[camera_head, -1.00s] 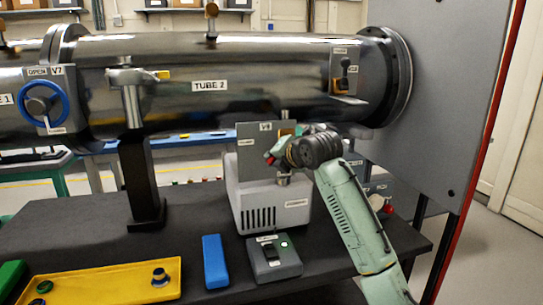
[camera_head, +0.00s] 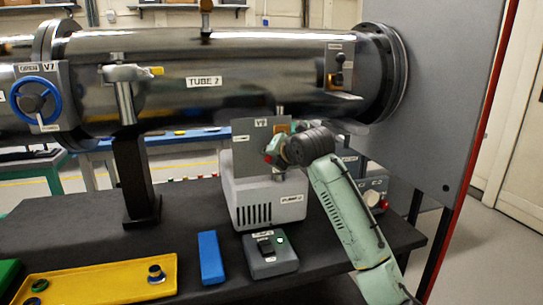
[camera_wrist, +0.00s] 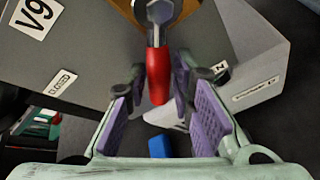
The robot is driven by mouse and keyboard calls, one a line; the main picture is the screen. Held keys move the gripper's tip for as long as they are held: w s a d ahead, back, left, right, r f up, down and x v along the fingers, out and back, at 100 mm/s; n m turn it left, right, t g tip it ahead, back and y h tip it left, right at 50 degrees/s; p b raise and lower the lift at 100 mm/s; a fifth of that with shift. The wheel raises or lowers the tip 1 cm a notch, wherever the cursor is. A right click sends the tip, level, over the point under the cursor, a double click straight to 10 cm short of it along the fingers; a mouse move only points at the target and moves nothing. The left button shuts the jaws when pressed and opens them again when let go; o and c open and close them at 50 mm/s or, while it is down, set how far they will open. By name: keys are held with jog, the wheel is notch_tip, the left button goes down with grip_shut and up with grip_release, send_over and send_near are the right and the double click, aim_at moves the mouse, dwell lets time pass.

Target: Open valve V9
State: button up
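Valve V9 has a grey panel (camera_head: 250,160) with a V9 label, below the right part of the tube. In the wrist view its panel (camera_wrist: 95,50) fills the upper left, with a second small label that seems to read CLOSED. A red lever handle (camera_wrist: 157,75) on a metal shank points down the picture. My gripper (camera_wrist: 159,80) is open, its purple-padded fingers on either side of the red handle with small gaps showing. In the head view my gripper (camera_head: 275,153) is at the panel's right side and hides most of the handle.
A grey pump box (camera_head: 262,202) stands below the panel. A control box (camera_head: 270,255) with a green light, a blue block (camera_head: 211,257) and a yellow tray (camera_head: 105,280) lie on the dark table. Valve V7's blue wheel (camera_head: 36,104) is far left. A large grey panel (camera_head: 440,90) stands right.

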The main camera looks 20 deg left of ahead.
jog(key=shift+o, duration=1.1)
jog(key=v, duration=1.2)
jog(key=shift+c, duration=0.4)
